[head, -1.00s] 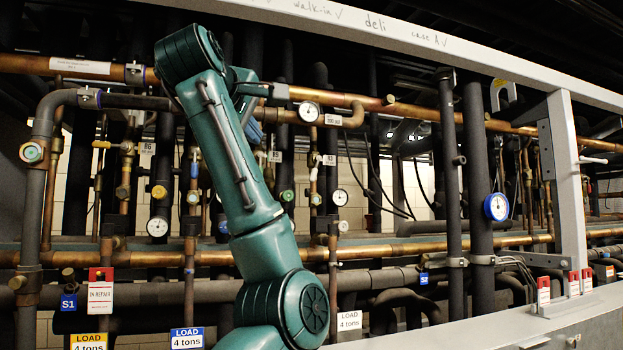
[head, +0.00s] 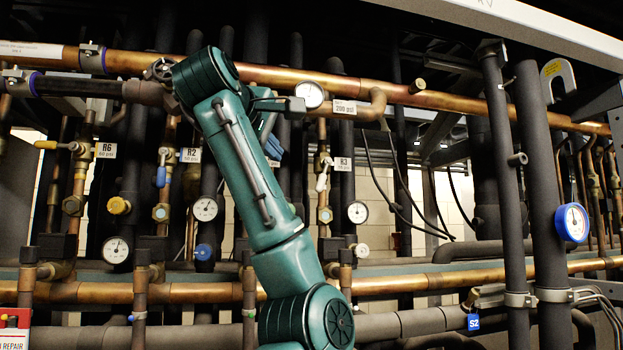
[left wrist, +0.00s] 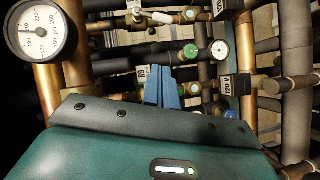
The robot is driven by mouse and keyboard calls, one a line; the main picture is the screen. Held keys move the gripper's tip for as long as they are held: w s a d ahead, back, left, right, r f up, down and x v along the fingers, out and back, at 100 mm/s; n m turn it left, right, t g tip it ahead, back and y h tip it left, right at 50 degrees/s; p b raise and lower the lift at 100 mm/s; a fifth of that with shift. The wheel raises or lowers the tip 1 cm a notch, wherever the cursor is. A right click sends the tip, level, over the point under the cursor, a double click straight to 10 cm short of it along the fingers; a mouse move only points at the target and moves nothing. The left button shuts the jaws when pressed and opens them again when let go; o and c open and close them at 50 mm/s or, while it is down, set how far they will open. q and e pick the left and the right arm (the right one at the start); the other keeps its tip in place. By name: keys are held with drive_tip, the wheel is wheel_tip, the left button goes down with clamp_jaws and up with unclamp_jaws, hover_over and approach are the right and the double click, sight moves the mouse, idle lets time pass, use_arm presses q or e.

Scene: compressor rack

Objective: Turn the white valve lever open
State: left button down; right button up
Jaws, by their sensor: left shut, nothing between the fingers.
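The white valve lever (head: 322,177) is on a brass valve on the vertical copper pipe beside the R3 tag (head: 343,163). It points mostly down along the pipe, slightly tilted. My left gripper (head: 272,148) has blue fingers, shut and empty. In the head view it appears left of the white lever and a little higher, apart from it; the depth gap is hard to tell. The blue fingers also show in the left wrist view (left wrist: 163,88). A small white handle near that view's top edge (left wrist: 160,17) may be the same lever. My right gripper is out of view.
A yellow lever (head: 46,145) and a blue lever (head: 161,176) sit on valves further left. A pressure gauge (head: 310,94) and a horizontal copper pipe (head: 400,95) are close above my gripper. Dark vertical pipes and a blue-rimmed gauge (head: 572,222) stand at right.

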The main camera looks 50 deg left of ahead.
use_arm(q)
drive_tip(key=r+p+x, duration=0.1)
drive_tip(key=p+x, duration=0.2)
drive_tip(key=p, duration=0.5)
approach(323, 175)
drive_tip(key=shift+w+a+f, duration=1.35)
drive_tip(key=shift+w+a, duration=0.8)
drive_tip(key=shift+a, duration=0.45)
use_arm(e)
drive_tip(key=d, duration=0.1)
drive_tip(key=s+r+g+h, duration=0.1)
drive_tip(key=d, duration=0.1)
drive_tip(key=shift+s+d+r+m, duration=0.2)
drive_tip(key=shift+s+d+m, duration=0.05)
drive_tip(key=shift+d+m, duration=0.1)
